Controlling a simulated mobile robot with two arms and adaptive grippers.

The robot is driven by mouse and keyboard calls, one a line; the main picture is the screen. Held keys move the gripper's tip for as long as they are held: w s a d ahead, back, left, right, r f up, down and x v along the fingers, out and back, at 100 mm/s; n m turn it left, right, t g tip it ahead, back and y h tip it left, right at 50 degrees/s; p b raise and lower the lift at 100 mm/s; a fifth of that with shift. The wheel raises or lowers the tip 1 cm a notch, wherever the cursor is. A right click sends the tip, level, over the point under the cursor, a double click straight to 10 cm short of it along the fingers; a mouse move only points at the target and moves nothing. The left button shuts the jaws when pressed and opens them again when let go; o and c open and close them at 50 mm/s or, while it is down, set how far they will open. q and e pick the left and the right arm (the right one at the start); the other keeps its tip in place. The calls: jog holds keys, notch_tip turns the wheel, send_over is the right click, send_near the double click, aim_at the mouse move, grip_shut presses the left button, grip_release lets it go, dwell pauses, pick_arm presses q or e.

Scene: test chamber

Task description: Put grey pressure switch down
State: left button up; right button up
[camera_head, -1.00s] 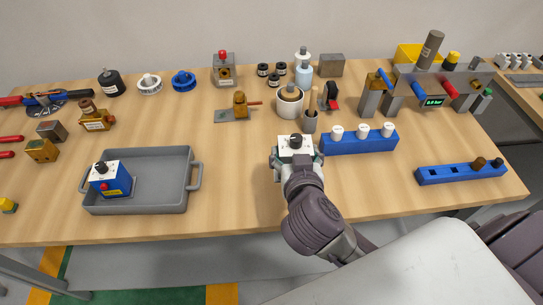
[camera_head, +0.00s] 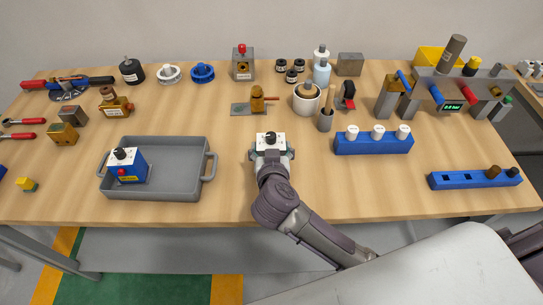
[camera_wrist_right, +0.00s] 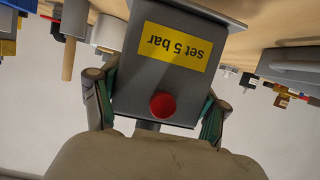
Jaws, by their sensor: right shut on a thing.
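The grey pressure switch (camera_head: 269,140) has a white top with a black knob. In the right wrist view the grey pressure switch (camera_wrist_right: 160,75) shows a yellow label reading "set 5 bar" and a red button. My right gripper (camera_head: 270,155) is shut on it, with a finger on each side of its body in the right wrist view (camera_wrist_right: 155,100). The switch is over the middle of the wooden table (camera_head: 235,190), right of the grey tray. I cannot tell whether its underside touches the table. My left gripper is not in view.
A grey tray (camera_head: 180,185) holds a blue pressure switch (camera_head: 127,166) at its left end. A blue block with white-topped pieces (camera_head: 374,144) stands to the right. Table in front of the switch is clear.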

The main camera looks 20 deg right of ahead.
notch_tip(320, 180, down, 3)
jog(key=shift+d+r, duration=0.1)
jog(key=shift+r, duration=0.05)
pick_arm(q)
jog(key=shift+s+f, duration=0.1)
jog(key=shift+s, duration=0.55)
pick_arm(e)
jog(key=shift+f, duration=0.25)
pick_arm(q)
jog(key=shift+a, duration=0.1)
pick_arm(e)
jog(key=shift+f, duration=0.1)
jog(key=o, duration=1.4)
jog(key=shift+s+f, duration=0.1)
jog(key=shift+o, duration=0.2)
pick_arm(q)
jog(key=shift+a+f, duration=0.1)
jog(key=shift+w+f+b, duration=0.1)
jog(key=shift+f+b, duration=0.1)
jog(key=shift+b, duration=0.1)
pick_arm(e)
jog(key=v, duration=1.2)
jog(key=shift+r, duration=0.25)
